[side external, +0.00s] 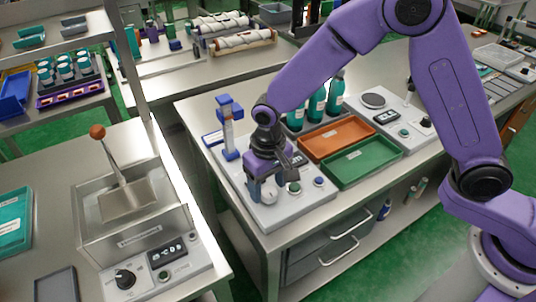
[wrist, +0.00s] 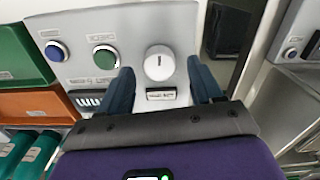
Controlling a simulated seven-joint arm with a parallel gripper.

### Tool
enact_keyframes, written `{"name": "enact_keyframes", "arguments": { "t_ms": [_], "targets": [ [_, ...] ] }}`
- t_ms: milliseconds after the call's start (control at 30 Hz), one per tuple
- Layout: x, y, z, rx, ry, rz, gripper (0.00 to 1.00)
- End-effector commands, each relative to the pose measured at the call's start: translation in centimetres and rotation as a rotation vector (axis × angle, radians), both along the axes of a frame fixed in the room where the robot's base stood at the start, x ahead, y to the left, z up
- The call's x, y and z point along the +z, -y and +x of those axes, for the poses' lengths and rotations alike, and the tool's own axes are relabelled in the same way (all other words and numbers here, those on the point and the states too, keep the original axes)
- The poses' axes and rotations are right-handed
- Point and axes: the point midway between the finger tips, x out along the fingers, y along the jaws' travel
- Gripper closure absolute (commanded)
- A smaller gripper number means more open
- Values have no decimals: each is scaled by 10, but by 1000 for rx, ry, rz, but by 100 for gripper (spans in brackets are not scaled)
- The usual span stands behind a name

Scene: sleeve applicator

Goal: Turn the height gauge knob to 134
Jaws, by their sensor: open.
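The height gauge knob (wrist: 159,62) is a round white dial with a dark pointer line, set on the applicator's light grey panel (wrist: 140,25). In the wrist view its pointer line runs roughly up and down. A small display (wrist: 161,94) sits just below it; its digits are too small to read. My gripper (wrist: 160,85) is open, its two dark blue fingers apart on the left and right of the knob, with visible gaps on both sides. In the side external view my gripper (side external: 268,187) points down over the panel, and the knob (side external: 270,198) shows between the fingers.
A green button (wrist: 105,57) and a blue button (wrist: 56,51) sit left of the knob in the wrist view. The blue applicator post (side external: 229,125) stands behind my gripper. Orange (side external: 335,138) and green (side external: 362,163) trays lie to the right, with teal bottles (side external: 317,104) behind.

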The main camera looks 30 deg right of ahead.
Motion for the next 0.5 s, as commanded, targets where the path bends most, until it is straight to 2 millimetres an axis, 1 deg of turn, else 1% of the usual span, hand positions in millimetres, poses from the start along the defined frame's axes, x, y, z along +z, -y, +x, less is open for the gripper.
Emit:
{"name": "enact_keyframes", "arguments": {
  "t_ms": [167, 500],
  "targets": [
    [32, -1, 1, 0, 5, 4, 35],
    [105, -1, 1, 0, 6, 5, 35]
  ]
}}
